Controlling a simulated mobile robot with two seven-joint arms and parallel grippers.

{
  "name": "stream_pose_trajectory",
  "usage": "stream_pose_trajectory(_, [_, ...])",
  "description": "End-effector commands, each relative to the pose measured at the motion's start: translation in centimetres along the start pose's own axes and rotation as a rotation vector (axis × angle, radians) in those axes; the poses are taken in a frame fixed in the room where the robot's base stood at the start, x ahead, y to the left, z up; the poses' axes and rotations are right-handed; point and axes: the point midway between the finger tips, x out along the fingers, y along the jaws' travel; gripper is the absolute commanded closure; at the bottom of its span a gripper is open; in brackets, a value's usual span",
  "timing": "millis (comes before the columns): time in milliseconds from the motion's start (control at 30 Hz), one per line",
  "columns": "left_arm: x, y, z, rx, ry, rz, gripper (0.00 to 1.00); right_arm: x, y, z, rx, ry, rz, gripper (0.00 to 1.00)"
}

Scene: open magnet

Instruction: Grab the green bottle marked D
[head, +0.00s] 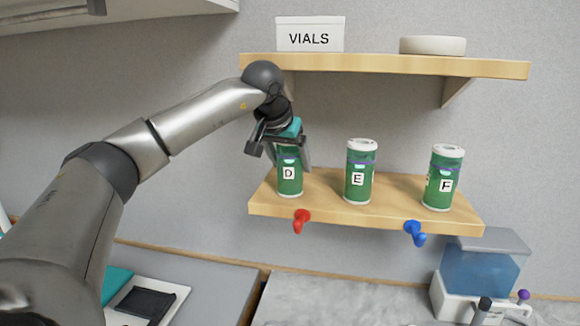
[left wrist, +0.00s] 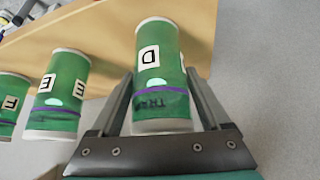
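The green bottle marked D (head: 289,180) stands upright at the left end of the lower shelf. My left gripper (head: 279,150) is at its upper part and hides its top in the head view. In the left wrist view, the D bottle (left wrist: 160,75) lies between the two fingers of the left gripper (left wrist: 160,85). The fingers are spread, one on each side, with a narrow gap showing beside the bottle. My right gripper is not in view.
Similar green bottles marked E (head: 359,172) and F (head: 442,180) stand to the right on the lower shelf (head: 400,211). The upper shelf (head: 380,66) overhangs close above, holding a VIALS box (head: 309,35) and a white dish (head: 432,46). Red (head: 300,221) and blue (head: 415,232) pegs project below.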

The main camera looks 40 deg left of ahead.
Motion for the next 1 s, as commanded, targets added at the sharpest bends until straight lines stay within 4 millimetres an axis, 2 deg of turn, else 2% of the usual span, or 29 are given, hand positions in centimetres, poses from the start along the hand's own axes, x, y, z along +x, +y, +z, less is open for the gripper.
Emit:
stream_pose_trajectory(67, [-0.03, 0.0, -0.01, 0.0, 0.0, 0.0, 0.3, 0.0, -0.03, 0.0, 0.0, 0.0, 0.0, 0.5])
stream_pose_trajectory(667, [-0.07, -0.01, -0.03, 0.0, 0.001, 0.0, 0.98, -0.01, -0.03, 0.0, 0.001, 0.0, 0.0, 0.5])
stream_pose_trajectory(1000, [-0.18, 0.0, -0.15, -0.001, 0.005, 0.001, 1.0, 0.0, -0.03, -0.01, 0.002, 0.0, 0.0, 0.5])
